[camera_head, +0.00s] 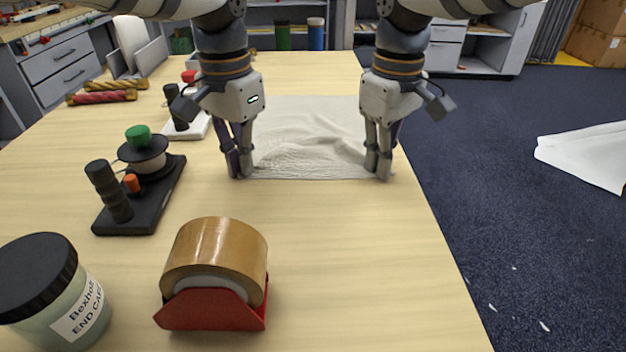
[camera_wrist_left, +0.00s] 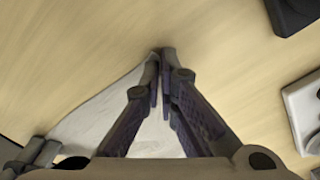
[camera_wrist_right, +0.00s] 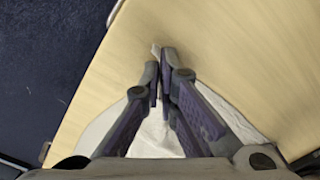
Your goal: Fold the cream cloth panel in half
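The cream cloth panel (camera_head: 308,125) lies on the table between my two grippers, with wrinkles and a low raised ridge near its front edge. My left gripper (camera_head: 239,174) points down at the cloth's front left corner. Its fingertips are closed together in the left wrist view (camera_wrist_left: 163,55), with cloth (camera_wrist_left: 90,125) running up to them. My right gripper (camera_head: 378,174) points down at the front right corner. Its fingertips are closed in the right wrist view (camera_wrist_right: 163,55), and a bit of cloth (camera_wrist_right: 155,48) sticks out past them. The fingers hide the pinched corners.
A black stand with a green knob (camera_head: 140,190), a tape dispenser (camera_head: 212,310) and a lidded jar (camera_head: 50,300) stand at left and front. Rolled red and gold items (camera_head: 102,95) lie further back. The table's right edge is close to my right gripper.

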